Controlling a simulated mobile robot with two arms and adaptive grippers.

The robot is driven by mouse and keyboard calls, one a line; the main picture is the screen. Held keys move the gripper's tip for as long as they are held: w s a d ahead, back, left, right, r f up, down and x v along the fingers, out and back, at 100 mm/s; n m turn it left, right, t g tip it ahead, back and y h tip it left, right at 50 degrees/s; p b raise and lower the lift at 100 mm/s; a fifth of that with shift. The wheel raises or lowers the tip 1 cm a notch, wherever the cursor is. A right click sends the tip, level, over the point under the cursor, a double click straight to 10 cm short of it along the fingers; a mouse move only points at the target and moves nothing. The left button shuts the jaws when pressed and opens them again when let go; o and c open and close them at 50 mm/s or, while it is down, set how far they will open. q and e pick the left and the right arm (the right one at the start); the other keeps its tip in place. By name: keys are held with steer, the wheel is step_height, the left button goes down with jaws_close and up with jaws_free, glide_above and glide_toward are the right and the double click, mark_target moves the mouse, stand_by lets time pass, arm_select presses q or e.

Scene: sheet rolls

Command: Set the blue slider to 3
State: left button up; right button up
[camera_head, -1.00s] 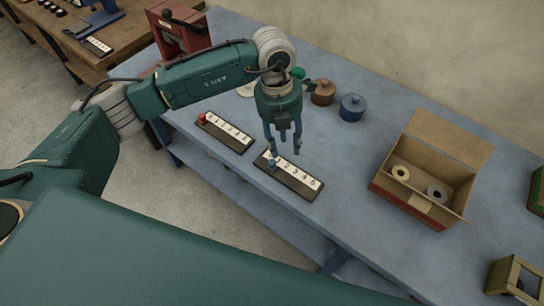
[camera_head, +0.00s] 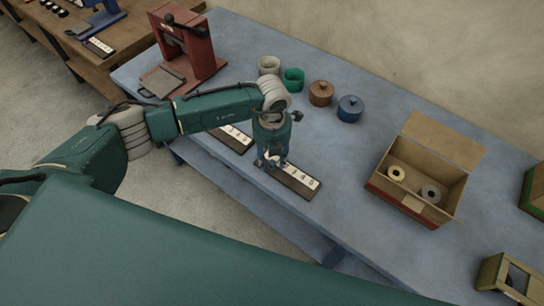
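The blue slider's board (camera_head: 304,193) is a dark strip with a white number scale, lying near the front edge of the blue table. The numbers 3, 4 and 5 show toward its right end; the low end is covered by my gripper. My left gripper (camera_head: 271,164) is down at that left end, fingers pointing down. The blue slider knob is hidden or blends with the bluish fingers, so I cannot tell if they grip it. The other slider board (camera_head: 236,141) lies to the left, partly behind my arm. My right gripper is not in view.
An open cardboard box (camera_head: 412,206) with two rolls stands to the right. Lidded brown (camera_head: 321,93) and blue (camera_head: 350,109) pots, a green pot (camera_head: 293,79) and a pale pot (camera_head: 268,65) stand behind. A red press (camera_head: 190,48) is at the back left.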

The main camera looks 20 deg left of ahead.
mark_target(288, 179)
arm_select(q)
jaws_close()
steer(key=d, duration=0.1)
steer(key=s+d+b, duration=0.1)
steer(key=d, duration=0.1)
steer(key=s+d, duration=0.1)
steer(key=d, duration=0.1)
steer(key=shift+d+f+b, duration=0.1)
steer(key=shift+d+b, duration=0.15)
steer(key=shift+b, duration=0.05)
steer(key=shift+s+d, duration=0.15)
steer(key=shift+d, duration=0.2)
steer(key=shift+a, duration=0.1)
jaws_free()
